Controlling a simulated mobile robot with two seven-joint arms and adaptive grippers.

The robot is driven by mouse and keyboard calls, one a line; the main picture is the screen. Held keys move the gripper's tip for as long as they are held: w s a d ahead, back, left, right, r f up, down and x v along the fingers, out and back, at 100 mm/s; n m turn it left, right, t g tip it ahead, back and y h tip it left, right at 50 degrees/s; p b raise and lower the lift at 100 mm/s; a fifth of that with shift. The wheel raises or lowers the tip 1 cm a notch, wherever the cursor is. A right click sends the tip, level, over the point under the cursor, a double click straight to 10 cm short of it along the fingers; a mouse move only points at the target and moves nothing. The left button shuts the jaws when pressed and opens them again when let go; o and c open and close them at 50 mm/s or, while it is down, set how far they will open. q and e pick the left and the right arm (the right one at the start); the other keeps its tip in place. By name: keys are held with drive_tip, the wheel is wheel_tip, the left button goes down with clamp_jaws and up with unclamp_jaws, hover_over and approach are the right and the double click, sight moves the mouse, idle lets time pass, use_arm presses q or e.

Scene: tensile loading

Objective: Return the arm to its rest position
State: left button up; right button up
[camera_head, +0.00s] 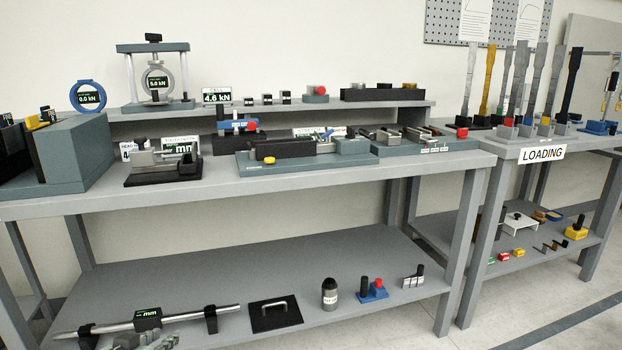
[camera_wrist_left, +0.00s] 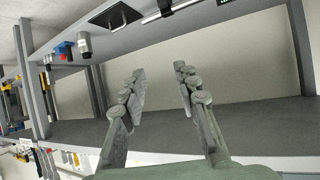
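My left gripper (camera_head: 145,341) shows only in part at the bottom left edge of the head view, in front of the lower shelf's long bar gauge. In the left wrist view the left gripper (camera_wrist_left: 159,72) is open, its two fingers well apart with nothing between them. It touches nothing that I can see. Most of the left arm is outside the head view. My right gripper is in neither view.
The lower shelf (camera_head: 250,275) holds a long bar gauge (camera_head: 205,318), a black plate (camera_head: 275,314) and a jar (camera_head: 329,291). The bench (camera_head: 330,178) above carries measuring fixtures. A loading table (camera_head: 490,146) with upright specimens stands at right.

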use_arm(q)
drive_tip(key=s+d+f+g, duration=0.2)
drive_tip(key=s+f, duration=0.3)
drive_tip(key=s, duration=0.4)
drive_tip(key=s+d+f+g+y, duration=0.1)
drive_tip(key=s+f+g, duration=0.3)
drive_tip(key=s, duration=0.6)
drive_tip(key=s+d+f+m+g, duration=0.1)
drive_tip(key=s+d+f+g, duration=0.1)
drive_tip(key=s+f, duration=0.6)
drive_tip(key=shift+s+d+g+y+p, duration=0.4)
drive_tip(key=shift+s+g, duration=0.2)
drive_tip(key=shift+s, duration=0.15)
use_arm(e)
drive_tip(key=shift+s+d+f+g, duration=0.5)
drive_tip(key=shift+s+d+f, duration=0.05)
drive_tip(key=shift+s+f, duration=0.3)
use_arm(q)
drive_tip(key=shift+w+f, duration=0.1)
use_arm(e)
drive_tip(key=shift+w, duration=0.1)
